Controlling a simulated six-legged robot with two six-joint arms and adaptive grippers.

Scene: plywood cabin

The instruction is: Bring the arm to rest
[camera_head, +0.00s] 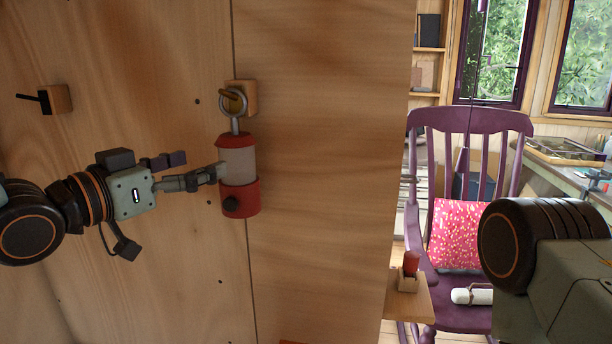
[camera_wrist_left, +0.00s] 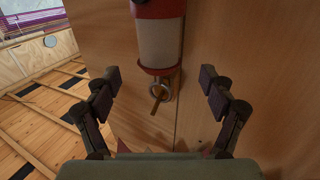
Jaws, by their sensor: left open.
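My left gripper (camera_head: 198,164) reaches in from the left in the head view, with its jaws apart and nothing between them. A red and pale lantern (camera_head: 238,176) hangs by its metal ring from a peg on a wooden block (camera_head: 250,97) on the plywood wall. One finger overlaps the lantern's left side in the head view; whether it touches cannot be told there. In the left wrist view the open gripper (camera_wrist_left: 160,76) shows a finger on each side, with the lantern (camera_wrist_left: 160,40) and its ring beyond them. My right gripper is out of view.
Another wall block with a dark peg (camera_head: 58,99) is at the left. A purple rocking chair (camera_head: 470,125) with a pink cushion (camera_head: 458,235) and a white cylinder (camera_head: 472,296) stands beyond the wall's edge. A small ledge (camera_head: 408,304) bears a red-topped object (camera_head: 411,264).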

